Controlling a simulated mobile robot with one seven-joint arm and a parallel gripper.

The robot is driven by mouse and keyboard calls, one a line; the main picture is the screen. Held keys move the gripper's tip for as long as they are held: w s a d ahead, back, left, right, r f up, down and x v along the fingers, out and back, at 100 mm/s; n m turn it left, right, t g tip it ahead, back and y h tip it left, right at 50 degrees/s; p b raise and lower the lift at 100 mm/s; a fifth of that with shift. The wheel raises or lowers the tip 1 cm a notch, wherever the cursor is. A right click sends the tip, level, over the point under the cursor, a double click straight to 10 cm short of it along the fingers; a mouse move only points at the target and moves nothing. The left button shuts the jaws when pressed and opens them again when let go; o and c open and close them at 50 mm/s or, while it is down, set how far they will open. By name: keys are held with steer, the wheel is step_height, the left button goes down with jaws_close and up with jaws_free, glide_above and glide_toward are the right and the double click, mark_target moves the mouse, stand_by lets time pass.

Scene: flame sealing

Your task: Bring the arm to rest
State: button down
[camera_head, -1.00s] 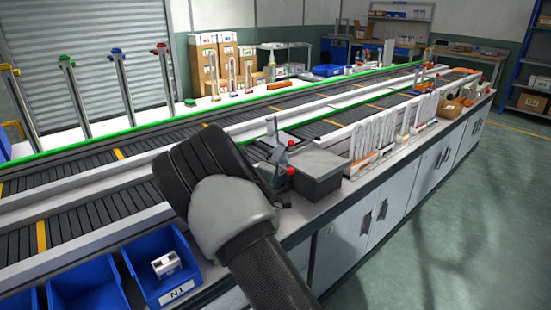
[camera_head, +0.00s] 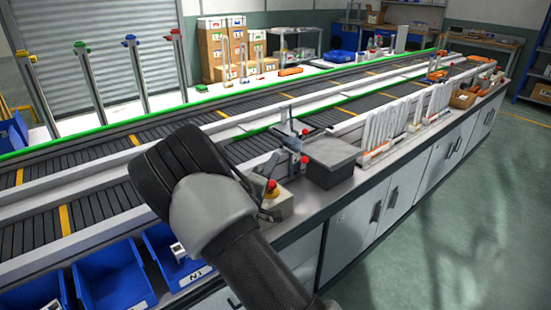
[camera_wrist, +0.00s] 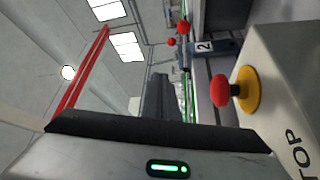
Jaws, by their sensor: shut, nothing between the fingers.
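My arm reaches up from the bottom of the head view, its dark and grey wrist joint in front of the conveyor and bench edge. In that view my gripper is mostly hidden behind the wrist joint. In the wrist view, my gripper (camera_wrist: 160,98) shows its grey housing with a green light along the bottom, and its dark fingers stand together beyond it, shut and empty. A red stop button (camera_wrist: 220,90) on a yellow ring is close on the right of the wrist view. The same stop button (camera_head: 271,187) is just right of my wrist joint in the head view.
A grey box (camera_head: 332,158) with red-knobbed levers beside it stands on the bench (camera_head: 365,192). Blue bins (camera_head: 105,280) line the near side at lower left. The long conveyor (camera_head: 100,205) runs behind my arm. Open floor (camera_head: 450,225) lies at right.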

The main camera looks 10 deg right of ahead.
steer(key=s+a+r+m+g+y, duration=0.3)
steer(key=s+r+m+g+y, duration=0.3)
steer(key=s+r+y, duration=0.7)
steer(key=s+d+f+m+g+h, duration=0.1)
steer(key=s+d+g, duration=0.2)
steer(key=s, duration=1)
steer(key=s+d+m+g+h, duration=0.1)
steer(key=s+d+g+h, duration=0.1)
steer(key=s, duration=1.1)
step_height(320, 180, up, 20)
steer(key=p, duration=2)
steer(key=shift+s+d, duration=0.3)
steer(key=shift+s, duration=0.1)
